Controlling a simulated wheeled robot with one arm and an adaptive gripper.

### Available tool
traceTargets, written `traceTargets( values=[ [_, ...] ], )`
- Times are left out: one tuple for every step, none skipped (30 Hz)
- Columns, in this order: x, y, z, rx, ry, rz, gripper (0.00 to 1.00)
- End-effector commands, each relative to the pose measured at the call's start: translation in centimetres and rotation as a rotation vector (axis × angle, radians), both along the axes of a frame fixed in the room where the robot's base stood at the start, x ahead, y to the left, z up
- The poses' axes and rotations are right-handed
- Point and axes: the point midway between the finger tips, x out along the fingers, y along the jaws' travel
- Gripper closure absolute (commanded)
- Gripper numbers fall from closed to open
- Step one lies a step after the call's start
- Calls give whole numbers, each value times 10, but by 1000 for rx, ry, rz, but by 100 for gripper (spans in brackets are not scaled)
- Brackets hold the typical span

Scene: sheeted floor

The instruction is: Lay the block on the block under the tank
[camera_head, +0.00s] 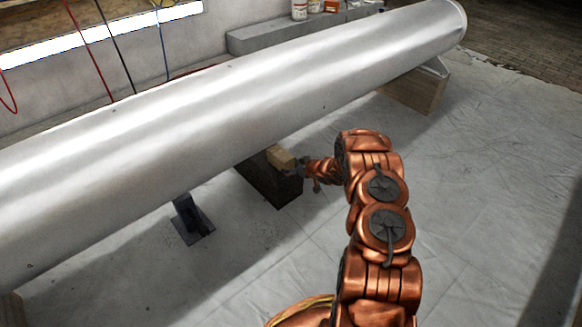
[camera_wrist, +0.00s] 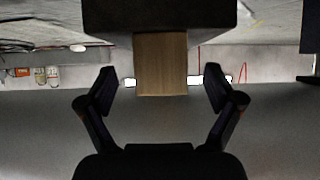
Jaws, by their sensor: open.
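The light wooden block (camera_head: 281,157) lies on top of the dark block (camera_head: 268,186) under the tank. The big silver tank (camera_head: 230,105) passes just above them. In the wrist view, which looks upside down, the wooden block (camera_wrist: 161,65) meets the dark block (camera_wrist: 160,16), and the grey tank (camera_wrist: 50,125) fills the lower part. My gripper (camera_head: 302,168) is open at the near right side of the wooden block. Its fingers (camera_wrist: 160,85) are spread to either side of the block, with visible gaps. I cannot tell whether the wooden block touches the tank.
A dark metal stand (camera_head: 192,220) is left of the blocks. A wooden support (camera_head: 415,92) holds the tank's far end. Containers (camera_head: 300,9) sit on a grey ledge (camera_head: 275,36) behind the tank. The sheeted floor (camera_head: 480,170) to the right is clear.

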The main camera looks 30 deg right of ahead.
Motion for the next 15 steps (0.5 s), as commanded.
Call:
traceTargets(
  values=[
    [-5, -1, 4, 1, -1, -2, 9],
    [-8, -2, 6, 2, -2, -2, 9],
    [-13, -3, 9, 1, -1, -1, 9],
    [-16, -4, 10, 1, 0, -2, 9],
    [-20, -5, 12, 2, 1, -2, 9],
    [-24, -6, 15, 2, 1, -2, 9],
    [-27, -7, 18, 1, 0, -3, 9],
    [-30, -8, 21, 0, -1, -3, 9],
    [-35, -10, 23, 0, 0, -4, 9],
    [-39, -11, 25, 0, 1, -5, 9],
    [-43, -11, 26, 1, 2, -4, 9],
    [-48, -12, 29, 2, 2, -4, 9],
    [-51, -12, 32, 2, 2, -4, 9],
    [-54, -13, 35, 2, -1, -3, 9],
    [-57, -14, 38, 0, -3, -2, 9]
  ],
)
